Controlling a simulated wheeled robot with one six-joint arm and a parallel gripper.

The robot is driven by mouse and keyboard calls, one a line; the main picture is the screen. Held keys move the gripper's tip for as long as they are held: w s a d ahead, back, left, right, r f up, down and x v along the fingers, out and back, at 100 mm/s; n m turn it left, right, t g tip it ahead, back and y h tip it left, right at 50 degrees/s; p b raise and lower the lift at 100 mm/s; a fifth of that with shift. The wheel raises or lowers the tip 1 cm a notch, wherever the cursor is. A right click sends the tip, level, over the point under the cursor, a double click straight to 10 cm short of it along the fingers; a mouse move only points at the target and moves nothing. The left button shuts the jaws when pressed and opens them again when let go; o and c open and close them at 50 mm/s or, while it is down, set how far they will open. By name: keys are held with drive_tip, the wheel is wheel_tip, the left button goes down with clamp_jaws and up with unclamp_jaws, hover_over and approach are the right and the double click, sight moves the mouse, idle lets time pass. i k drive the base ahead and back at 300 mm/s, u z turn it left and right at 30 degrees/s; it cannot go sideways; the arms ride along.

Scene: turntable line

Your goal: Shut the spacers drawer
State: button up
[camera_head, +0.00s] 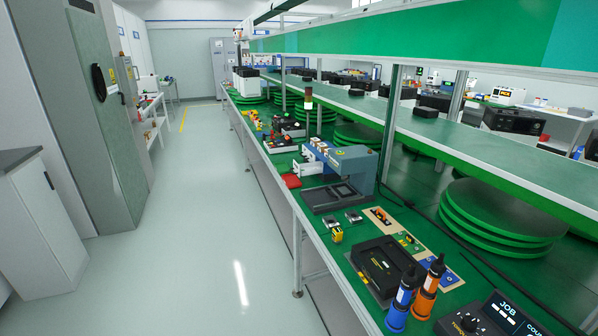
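A small blue and white unit (316,152) that looks like a drawer cabinet stands on the green bench, behind a grey press-like machine (347,175). A pale box-like part (303,168) juts from its lower front toward the aisle; it may be an open drawer. No label is readable, so I cannot tell which drawer is for spacers. My gripper is not in view.
The long green bench (398,217) holds a black device (383,267), blue (400,306) and orange (427,294) bottle-like tools, and a control box (489,318). Stacked green discs (503,222) sit at right. The aisle floor (205,215) is clear; grey cabinets (75,100) line the left.

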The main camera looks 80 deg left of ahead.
sight(308, 167)
drive_tip(key=u, duration=3)
drive_tip(key=i, duration=2.25)
drive_tip(key=u, duration=0.7)
drive_tip(key=i, duration=1.1)
drive_tip(key=u, duration=0.15)
